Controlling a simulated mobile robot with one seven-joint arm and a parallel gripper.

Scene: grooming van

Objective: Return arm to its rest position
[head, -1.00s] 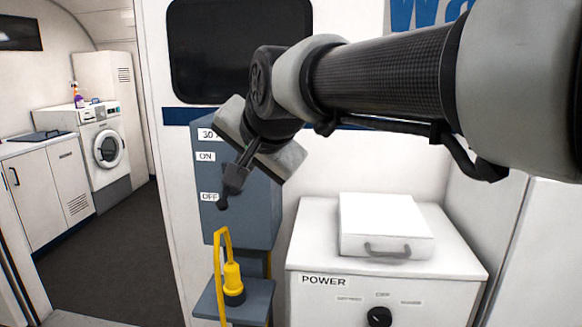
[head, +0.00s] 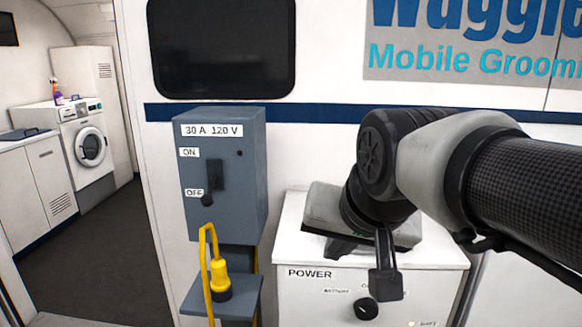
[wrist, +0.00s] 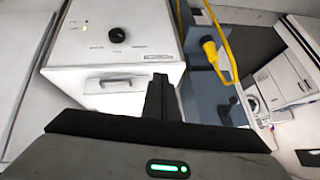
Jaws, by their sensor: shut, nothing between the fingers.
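My gripper (head: 386,282) is at the right of the head view, fingers shut together and empty, pointing down in front of the white POWER cabinet (head: 310,300). My arm reaches in from the right edge. In the wrist view the shut fingers (wrist: 160,88) show as one dark shape, with the POWER cabinet (wrist: 80,60) behind them. The gripper is apart from the grey switch box (head: 245,170), which stands to its left. The box's black lever (head: 213,178) points down, its tip by the OFF label.
A yellow plug and cable (head: 218,275) stand on a small grey shelf (head: 245,300) below the box. The cabinet has a black knob (head: 367,309) and a small lit lamp (head: 411,323). A doorway at left leads to a washer (head: 85,150).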

